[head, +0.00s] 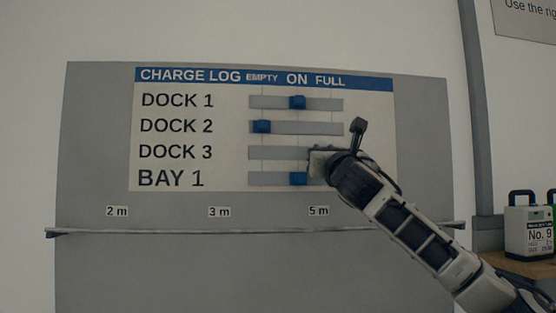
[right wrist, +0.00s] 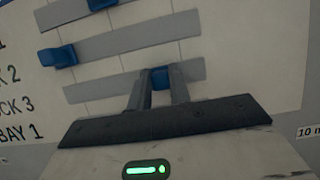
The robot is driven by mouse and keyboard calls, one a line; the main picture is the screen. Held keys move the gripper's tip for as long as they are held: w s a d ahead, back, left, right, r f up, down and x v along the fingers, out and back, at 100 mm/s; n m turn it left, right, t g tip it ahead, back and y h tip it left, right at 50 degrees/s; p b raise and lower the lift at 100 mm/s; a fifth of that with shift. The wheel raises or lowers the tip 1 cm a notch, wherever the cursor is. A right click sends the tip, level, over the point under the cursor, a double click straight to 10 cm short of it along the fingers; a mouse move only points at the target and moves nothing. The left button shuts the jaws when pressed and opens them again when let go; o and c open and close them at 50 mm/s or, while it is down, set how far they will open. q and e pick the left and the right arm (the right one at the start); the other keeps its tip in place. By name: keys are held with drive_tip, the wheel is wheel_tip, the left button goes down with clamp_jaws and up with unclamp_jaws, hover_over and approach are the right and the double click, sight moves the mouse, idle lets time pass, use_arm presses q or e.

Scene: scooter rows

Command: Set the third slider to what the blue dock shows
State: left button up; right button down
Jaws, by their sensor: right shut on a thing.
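The charge log board (head: 190,115) hangs ahead with labelled slider rows. The third slider, DOCK 3, has a grey track (head: 275,153); its blue knob (right wrist: 160,78) sits between the fingers of my right gripper (right wrist: 160,88), right of the track's middle. In the head view my right gripper (head: 318,160) hides this knob and the track's right end. The DOCK 1 knob (head: 297,102) is under ON, the DOCK 2 knob (head: 262,126) under EMPTY and the BAY 1 knob (head: 299,179) under ON. My left gripper is out of view. I cannot make out the blue dock.
A ledge (head: 150,231) runs below the board, with distance labels above it. At the right, a white pack marked No. 9 (head: 528,235) with a dark handle stands on a wooden bench (head: 520,263). A partly visible sign (head: 530,14) hangs at top right.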

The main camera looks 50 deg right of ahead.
drive_tip(key=shift+s+d+b, duration=0.3)
drive_tip(key=shift+s+d, duration=0.7)
drive_tip(key=shift+d, duration=0.25)
drive_tip(key=c, duration=1.3)
unclamp_jaws()
drive_tip(key=shift+s+d, duration=0.15)
